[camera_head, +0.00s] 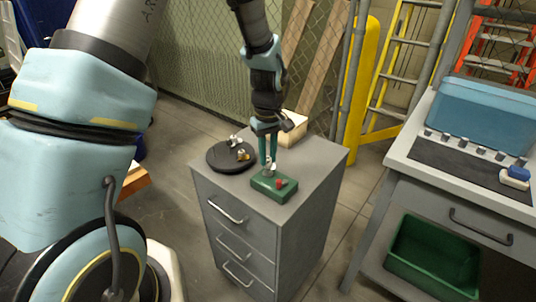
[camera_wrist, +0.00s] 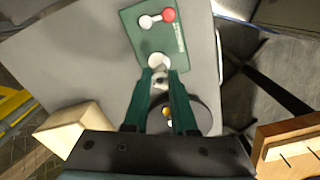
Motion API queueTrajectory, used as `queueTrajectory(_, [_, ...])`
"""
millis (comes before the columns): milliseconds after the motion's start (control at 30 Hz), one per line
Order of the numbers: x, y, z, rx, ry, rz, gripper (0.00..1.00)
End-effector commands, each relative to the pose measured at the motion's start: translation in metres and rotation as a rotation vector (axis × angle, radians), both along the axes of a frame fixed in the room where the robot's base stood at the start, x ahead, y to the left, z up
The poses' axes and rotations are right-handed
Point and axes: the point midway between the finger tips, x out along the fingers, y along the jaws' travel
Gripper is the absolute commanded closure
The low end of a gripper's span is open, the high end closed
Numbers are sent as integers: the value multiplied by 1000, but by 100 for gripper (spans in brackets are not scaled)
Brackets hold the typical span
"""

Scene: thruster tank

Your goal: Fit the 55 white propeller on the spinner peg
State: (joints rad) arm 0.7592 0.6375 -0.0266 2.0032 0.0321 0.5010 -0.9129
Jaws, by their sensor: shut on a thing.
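My gripper (camera_head: 268,155) points down over the green spinner box (camera_head: 266,188) on the grey cabinet. In the wrist view its two green fingertips (camera_wrist: 160,74) are shut on a small white-and-grey piece, which looks like the white propeller (camera_wrist: 158,61). The piece is at the near edge of the box in that view; no number on it is readable. The box carries a red knob (camera_wrist: 169,15) and a white round part (camera_wrist: 146,22) beside it. I cannot make out the peg clearly, nor whether the held piece touches it.
A black round tray (camera_head: 222,165) with white and gold small pieces (camera_head: 243,155) stands left of the box. A pale block (camera_head: 293,128) is behind my gripper. A workbench (camera_head: 408,150) with a blue case (camera_head: 495,115) stands at the right. The cabinet's front right top is clear.

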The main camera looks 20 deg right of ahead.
Motion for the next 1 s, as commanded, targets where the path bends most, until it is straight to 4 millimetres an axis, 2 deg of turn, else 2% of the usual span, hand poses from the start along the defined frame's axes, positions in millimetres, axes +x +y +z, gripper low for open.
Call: queueTrajectory(1000, [0, 1, -14, 1, 0, 0, 100])
